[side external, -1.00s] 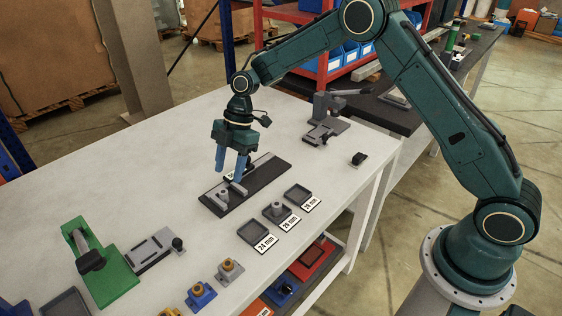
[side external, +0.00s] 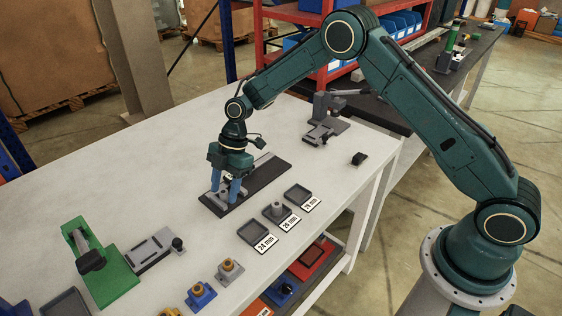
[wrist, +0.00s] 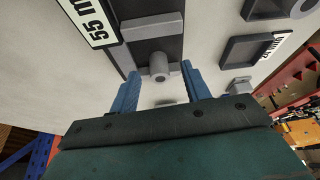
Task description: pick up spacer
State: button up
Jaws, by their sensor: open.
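The spacer (wrist: 159,66) is a small grey cylinder with a hole. In the wrist view it stands between the two blue fingers near the end of the dark gauge board (wrist: 172,48). My gripper (side external: 228,192) is low over the front-left end of this board (side external: 266,177), and its fingers hide most of the spacer in the side view. In the wrist view my gripper (wrist: 160,76) is open, with a visible gap between each finger and the spacer. I cannot tell how far the fingertips are above the board.
Shallow grey trays labelled 24 mm (side external: 244,229), 26 mm (side external: 289,222) and 28 mm (side external: 303,187) lie right of the board. A green fixture (side external: 117,284) is at front left.

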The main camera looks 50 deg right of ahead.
aim_at(225, 190)
dwell(0.4)
grip_shut()
jog(key=shift+r, duration=0.2)
notch_tip(225, 190, up, 20)
jog(key=shift+f, duration=0.15)
dwell(0.6)
dwell(0.5)
